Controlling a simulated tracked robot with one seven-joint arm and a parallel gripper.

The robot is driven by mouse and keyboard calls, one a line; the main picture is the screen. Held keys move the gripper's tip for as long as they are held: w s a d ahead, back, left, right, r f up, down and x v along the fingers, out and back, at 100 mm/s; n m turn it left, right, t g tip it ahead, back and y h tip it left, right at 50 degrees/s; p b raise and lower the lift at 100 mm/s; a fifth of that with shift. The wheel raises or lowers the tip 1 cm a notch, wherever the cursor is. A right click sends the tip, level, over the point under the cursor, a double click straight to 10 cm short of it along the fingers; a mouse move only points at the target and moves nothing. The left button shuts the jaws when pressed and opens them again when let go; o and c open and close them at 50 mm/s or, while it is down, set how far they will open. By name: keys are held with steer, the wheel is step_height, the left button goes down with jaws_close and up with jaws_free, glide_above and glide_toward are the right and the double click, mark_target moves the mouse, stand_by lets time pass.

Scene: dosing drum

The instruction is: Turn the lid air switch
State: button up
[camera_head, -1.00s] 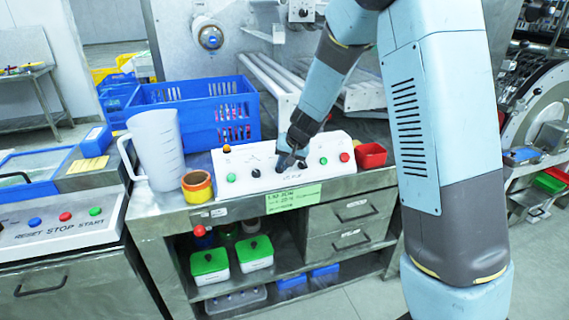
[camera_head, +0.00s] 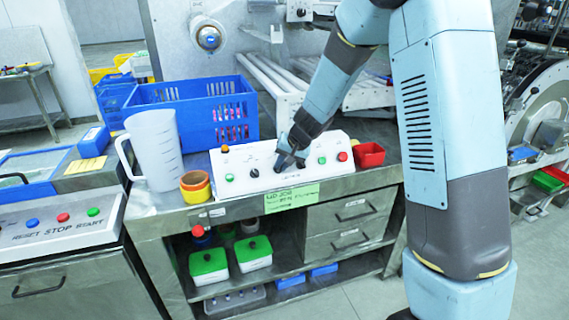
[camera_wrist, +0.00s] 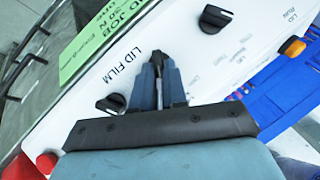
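A white control panel (camera_head: 262,180) stands on the metal cabinet, with several black switches and coloured buttons in a row. My gripper (camera_head: 283,160) points down at the middle of this row. In the wrist view its two blue-grey fingers (camera_wrist: 158,72) are close together over the panel, with something dark between them, probably a switch. I cannot tell whether they touch it. One black switch (camera_wrist: 110,103) is on the left beside the label LID FILM, and another black switch (camera_wrist: 215,18) is at the top right. The label right of the fingers is too blurred to read.
A blue crate (camera_head: 190,95) stands behind the panel. A clear jug (camera_head: 155,150) and yellow-red tape rolls (camera_head: 195,187) are to the left; a small red bin (camera_head: 369,155) is to the right. A green job card (camera_head: 291,197) hangs on the front edge.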

steer(key=o, duration=0.4)
steer(key=shift+o, duration=0.2)
steer(key=v, duration=1.3)
steer(key=shift+d+r, duration=0.2)
steer(key=shift+r, duration=0.05)
steer(key=shift+s, duration=0.1)
steer(key=s+d+r+h, duration=0.1)
steer(key=s+d+r, duration=0.2)
steer(key=s, duration=0.7)
steer(key=s+d+r+n+t+h, duration=0.1)
steer(key=s+d+r+h, duration=0.1)
steer(key=s+d+r, duration=0.2)
steer(key=s+d+r+h, duration=0.1)
steer(key=s+d+r, duration=0.3)
steer(key=s, duration=1.2)
steer(key=d, duration=0.4)
steer(key=shift+d+t+h, duration=0.15)
steer(key=shift+t+h, duration=0.15)
